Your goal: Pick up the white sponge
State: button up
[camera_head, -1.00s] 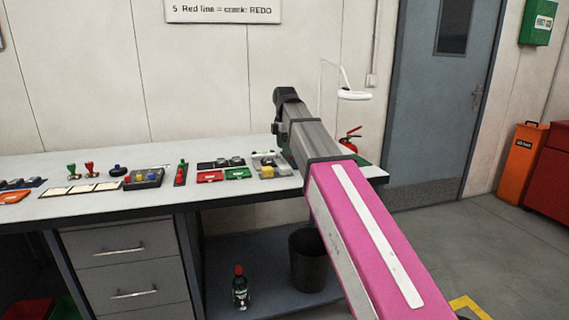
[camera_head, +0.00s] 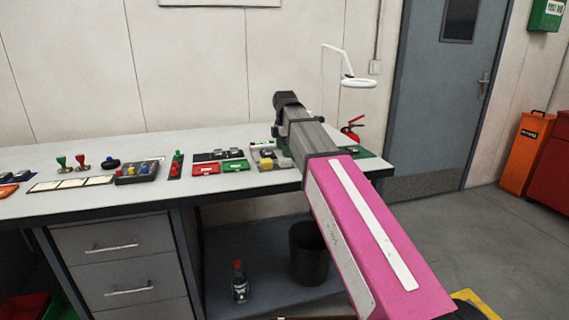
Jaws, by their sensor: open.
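I cannot make out a white sponge in the camera_head view. The workbench (camera_head: 100,206) runs along the wall on the left, with small items along its top. My arm reaches from the lower right over the right end of the bench and hides part of the top there. I cannot make out my gripper's fingers; they are hidden or out of the picture.
On the bench are stamps (camera_head: 82,162), a dark tray of coloured knobs (camera_head: 137,174), a red case (camera_head: 206,169), a green case (camera_head: 235,165) and a yellow item (camera_head: 266,163). A bottle (camera_head: 240,283) and dark bin (camera_head: 309,254) stand below.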

jog(key=shift+s+f, duration=0.15)
jog(key=shift+f, duration=2.1)
jog(key=c, duration=1.1)
jog(key=shift+o, duration=0.2)
jog(key=shift+r, duration=0.1)
jog(key=shift+r, duration=0.55)
notch_tip(320, 180, up, 3)
jog(key=shift+f, duration=0.15)
jog(key=s+a+r, duration=0.7)
jog(key=s+a, duration=0.1)
jog(key=shift+s, duration=0.3)
